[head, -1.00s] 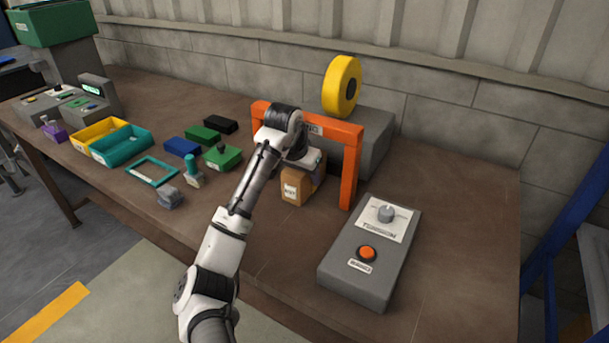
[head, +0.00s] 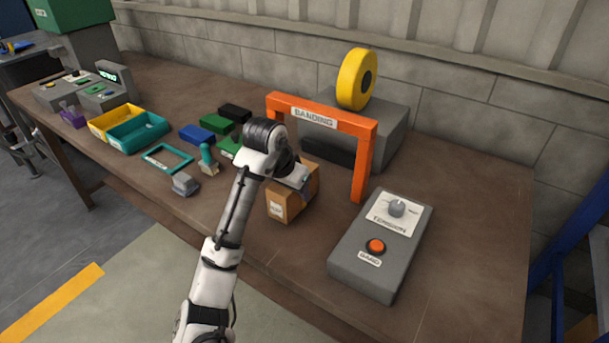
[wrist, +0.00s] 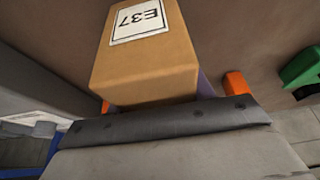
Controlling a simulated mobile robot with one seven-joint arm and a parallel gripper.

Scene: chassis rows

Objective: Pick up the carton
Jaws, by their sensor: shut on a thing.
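The carton (head: 280,207) is a brown box with a white label on its near side, in front of the orange banding arch. In the wrist view the carton (wrist: 150,70) is large, and its label reads E37. My gripper (head: 304,184) is shut on the carton at its upper right part. In the wrist view the dark edge of my gripper (wrist: 165,122) crosses just below the carton. The fingertips are mostly hidden. Whether the carton's underside is clear of the bench is hard to tell.
The orange arch (head: 363,165) stands close behind and right of the carton. A grey control box (head: 350,262) with an orange button stands to the right. A grey block (head: 186,184), a teal-topped stamp (head: 208,160) and teal frame (head: 167,158) lie left. The far right bench is clear.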

